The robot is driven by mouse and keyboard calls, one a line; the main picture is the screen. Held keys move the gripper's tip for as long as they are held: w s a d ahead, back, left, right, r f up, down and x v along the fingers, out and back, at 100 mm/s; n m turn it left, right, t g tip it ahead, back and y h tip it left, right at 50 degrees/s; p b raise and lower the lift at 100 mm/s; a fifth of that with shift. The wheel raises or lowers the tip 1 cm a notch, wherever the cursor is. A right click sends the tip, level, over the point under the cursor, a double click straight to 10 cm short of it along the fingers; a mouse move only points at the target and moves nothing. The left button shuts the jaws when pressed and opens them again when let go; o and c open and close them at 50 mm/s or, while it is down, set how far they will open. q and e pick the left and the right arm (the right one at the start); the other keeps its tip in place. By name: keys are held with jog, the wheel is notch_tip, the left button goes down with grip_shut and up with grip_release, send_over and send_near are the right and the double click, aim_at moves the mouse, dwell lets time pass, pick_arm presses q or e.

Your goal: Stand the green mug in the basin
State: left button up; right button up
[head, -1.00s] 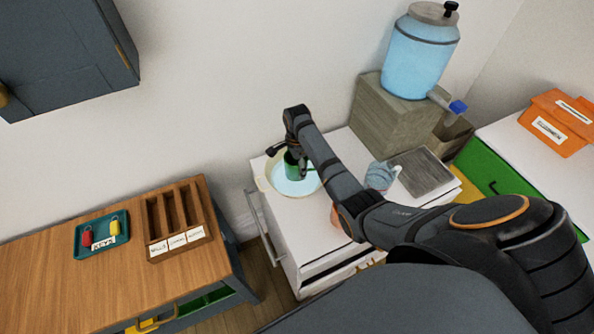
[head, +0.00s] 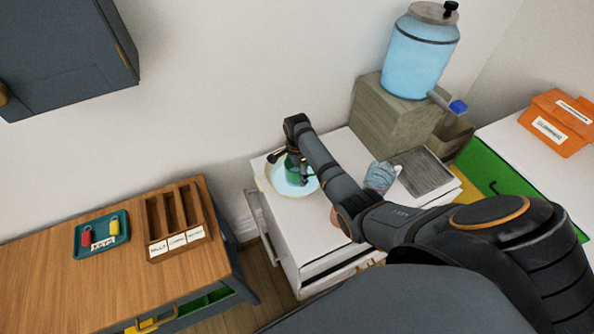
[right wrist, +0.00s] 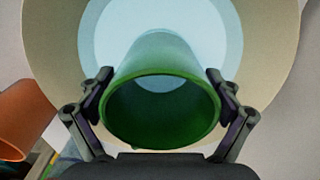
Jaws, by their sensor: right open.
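The green mug (head: 292,163) is inside the round cream basin (head: 271,184), over its pale blue bottom. In the right wrist view the mug (right wrist: 160,112) has its open mouth towards the camera and its base down in the basin (right wrist: 52,40). It looks roughly upright. My right gripper (head: 291,168) is over the basin, with its open fingers on either side of the mug; in the right wrist view the gripper (right wrist: 160,95) has one finger at each side of the rim. The arm partly covers the mug and basin. My left gripper is out of view.
The basin stands on a white cabinet (head: 322,240). A blue-grey patterned cup (head: 380,176) and a grey drain tray (head: 423,172) are to its right. A water dispenser (head: 420,55) stands behind on a block. An orange object (right wrist: 22,120) is beside the basin, mostly hidden in the head view.

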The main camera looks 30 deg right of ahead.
notch_tip(320, 180, up, 12)
jog(key=shift+r, duration=0.15)
dwell(0.7)
